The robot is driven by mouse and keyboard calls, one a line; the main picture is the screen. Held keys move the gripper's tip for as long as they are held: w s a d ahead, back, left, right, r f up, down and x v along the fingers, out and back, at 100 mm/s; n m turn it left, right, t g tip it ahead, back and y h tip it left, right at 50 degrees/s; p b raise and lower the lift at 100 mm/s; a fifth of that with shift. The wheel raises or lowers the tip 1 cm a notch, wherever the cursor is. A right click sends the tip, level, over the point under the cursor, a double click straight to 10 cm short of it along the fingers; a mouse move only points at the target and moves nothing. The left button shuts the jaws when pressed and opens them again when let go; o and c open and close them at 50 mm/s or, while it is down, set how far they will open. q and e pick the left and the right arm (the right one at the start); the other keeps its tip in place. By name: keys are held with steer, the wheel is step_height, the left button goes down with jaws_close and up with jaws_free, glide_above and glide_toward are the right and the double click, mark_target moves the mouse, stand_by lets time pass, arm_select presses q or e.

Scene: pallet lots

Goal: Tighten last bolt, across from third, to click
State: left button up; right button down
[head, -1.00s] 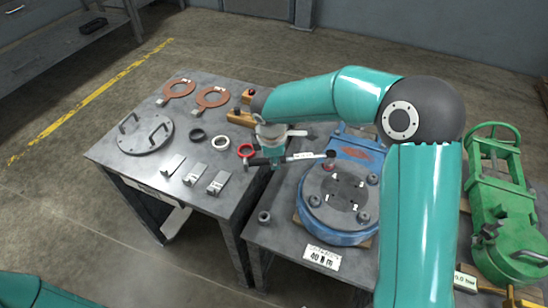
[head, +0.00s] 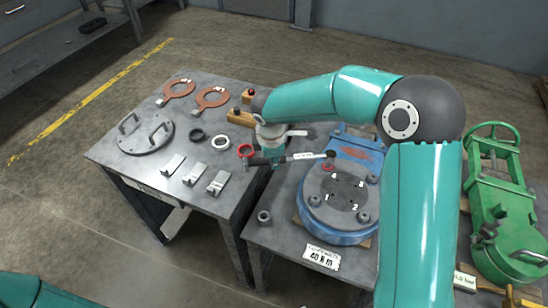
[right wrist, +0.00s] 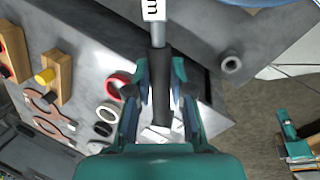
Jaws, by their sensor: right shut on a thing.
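My right gripper (head: 276,161) is shut on the black handle of a torque wrench (head: 304,156). In the right wrist view the gripper (right wrist: 160,88) grips the handle (right wrist: 162,75) between its fingers. The wrench lies roughly level, its dark head reaching the far left of the blue round flange (head: 345,236). A reddish bolt (head: 327,167) shows just below the head; I cannot tell whether the head is seated on a bolt. Other grey bolts stand at the left (head: 314,200), front right (head: 363,216) and far right (head: 371,179). The disc between them carries white numbers. My left gripper is out of view.
The left bench holds a lidded plate (head: 146,135), copper gaskets (head: 212,97), a white ring (head: 220,142), a red ring (head: 245,150) and grey blocks (head: 195,174). A loose nut (head: 264,217) and a 40 N m sign (head: 322,257) are near the flange. A green valve (head: 500,215) stands right.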

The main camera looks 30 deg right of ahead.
steer(key=shift+f+b, duration=0.85)
steer(key=shift+f, duration=0.2)
steer(key=shift+w, duration=0.15)
steer(key=shift+w+d+m, duration=0.25)
steer(key=shift+w+m, duration=0.35)
steer(key=shift+w+d, duration=0.15)
steer(key=shift+w, duration=0.05)
stand_by(0.5)
steer(key=shift+w+d+m+p, duration=0.25)
steer(key=shift+w+m+p, duration=0.2)
steer(key=shift+m, duration=0.15)
steer(key=shift+w, duration=0.1)
steer(key=shift+w+d+m+g+p, duration=0.3)
steer(key=shift+w+d+m, duration=0.1)
steer(key=shift+w+m, duration=0.15)
stand_by(0.5)
steer(key=shift+w+d+h, duration=0.1)
steer(key=shift+w+h, duration=0.1)
steer(key=shift+h, duration=0.1)
